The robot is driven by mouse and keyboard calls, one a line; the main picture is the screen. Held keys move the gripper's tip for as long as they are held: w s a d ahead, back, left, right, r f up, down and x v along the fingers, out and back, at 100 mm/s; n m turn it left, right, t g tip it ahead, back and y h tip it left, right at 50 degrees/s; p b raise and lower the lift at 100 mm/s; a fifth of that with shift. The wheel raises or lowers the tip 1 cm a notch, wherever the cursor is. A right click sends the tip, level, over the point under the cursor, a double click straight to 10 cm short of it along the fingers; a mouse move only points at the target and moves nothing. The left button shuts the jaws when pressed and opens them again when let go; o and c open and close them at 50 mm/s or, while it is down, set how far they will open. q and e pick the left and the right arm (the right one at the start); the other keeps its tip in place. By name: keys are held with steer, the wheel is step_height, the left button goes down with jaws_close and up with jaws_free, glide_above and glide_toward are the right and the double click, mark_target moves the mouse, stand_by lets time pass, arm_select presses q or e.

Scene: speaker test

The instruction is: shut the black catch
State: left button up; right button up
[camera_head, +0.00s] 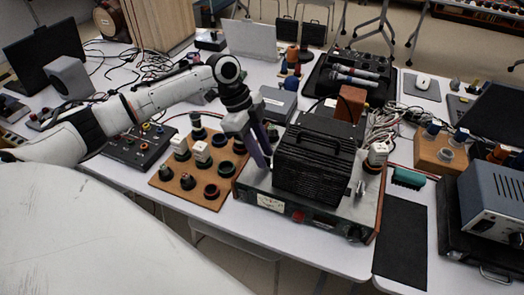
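A device with a pale metal top and a dark front panel (315,214) stands near the table's front edge, with a ribbed black box with a handle (313,165) on top. I cannot make out the black catch with certainty at this size. My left arm comes in from the left, and my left gripper (259,156) points down just left of the black box, above the device's left end. Its fingers overlap in this view, so their opening cannot be judged, nor whether they touch anything. My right gripper is not in view.
A wooden board (205,190) with several dark knobs lies left of the device. A black mat (402,240) lies to its right, beside a blue-grey instrument (492,208). Microphones on a black case (345,82) and loose cables are behind. The table is crowded.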

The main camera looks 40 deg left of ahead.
arm_select(q)
steer(key=w+v, duration=0.1)
steer(key=v, duration=0.9)
steer(key=shift+s+b, duration=0.4)
steer(key=shift+s, duration=0.1)
steer(key=shift+a+r, duration=0.1)
